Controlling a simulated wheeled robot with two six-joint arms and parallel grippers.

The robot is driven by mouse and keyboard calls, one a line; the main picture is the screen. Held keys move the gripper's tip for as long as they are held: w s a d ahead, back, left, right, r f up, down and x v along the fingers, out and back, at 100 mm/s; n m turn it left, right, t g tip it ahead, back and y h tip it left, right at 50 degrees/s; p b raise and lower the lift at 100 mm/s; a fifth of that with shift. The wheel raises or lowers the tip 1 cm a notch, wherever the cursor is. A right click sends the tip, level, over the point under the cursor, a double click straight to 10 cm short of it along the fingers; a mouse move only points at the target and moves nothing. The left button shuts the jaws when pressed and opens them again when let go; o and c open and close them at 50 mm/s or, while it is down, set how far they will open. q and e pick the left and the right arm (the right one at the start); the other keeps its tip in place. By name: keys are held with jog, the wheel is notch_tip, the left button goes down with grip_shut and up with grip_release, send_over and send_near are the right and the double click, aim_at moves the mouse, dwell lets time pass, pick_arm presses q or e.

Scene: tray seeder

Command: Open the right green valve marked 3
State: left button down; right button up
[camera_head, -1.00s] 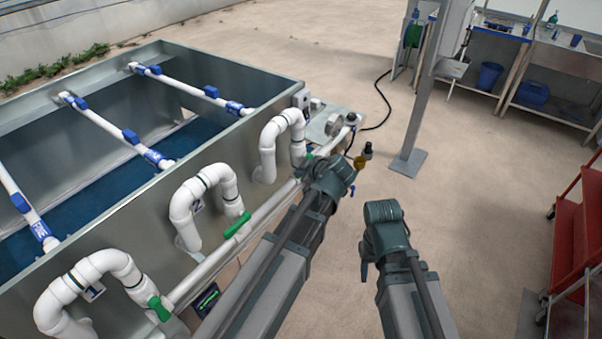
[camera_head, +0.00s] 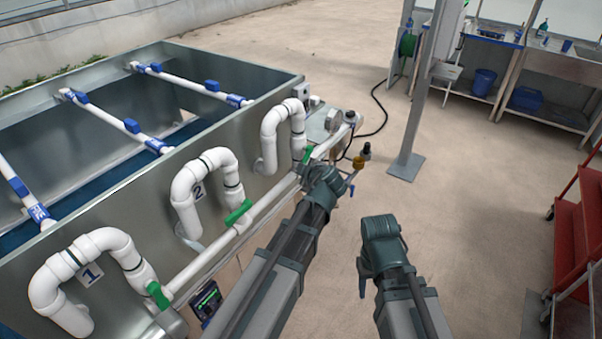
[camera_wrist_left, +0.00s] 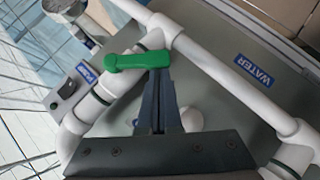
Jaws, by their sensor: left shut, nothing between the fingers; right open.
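The green valve handle at the far pipe loop (camera_head: 307,156) shows small beside my left arm, partly hidden by it in the head view; I cannot read its number. In the left wrist view a green handle (camera_wrist_left: 140,62) sits on a white pipe, just past the tips of my left gripper (camera_wrist_left: 159,78). That gripper is shut and empty, its fingertips close to the handle's right end; I cannot tell if they touch. My right gripper (camera_head: 363,280) is open and empty, hanging low over bare floor, right of the left arm.
Green handles at loops 2 (camera_head: 238,212) and 1 (camera_head: 158,295) sit along the main white pipe (camera_head: 222,248) on the metal tank (camera_head: 215,135). A brass fitting (camera_head: 358,163) is right of the left arm. A post (camera_head: 418,100) and red cart (camera_head: 575,235) stand right.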

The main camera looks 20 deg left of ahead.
pick_arm(q)
jog(key=shift+w+d+f+n+t+b, duration=0.3)
jog(key=shift+w+f+b, duration=0.2)
jog(key=shift+f+b, duration=0.55)
jog(key=shift+w+d+f+n+t+b, duration=0.1)
jog(key=shift+w+f+n+t+b, duration=0.35)
jog(key=shift+b, duration=1.05)
jog(key=shift+w+d+f+n+t+b, duration=0.2)
jog(key=shift+w+f+b, duration=0.4)
jog(key=shift+f+b, duration=0.5)
jog(key=shift+w+r, duration=0.1)
jog(key=shift+r, duration=0.2)
jog(key=shift+r+m+p, duration=0.25)
jog(key=shift+r+p, duration=0.4)
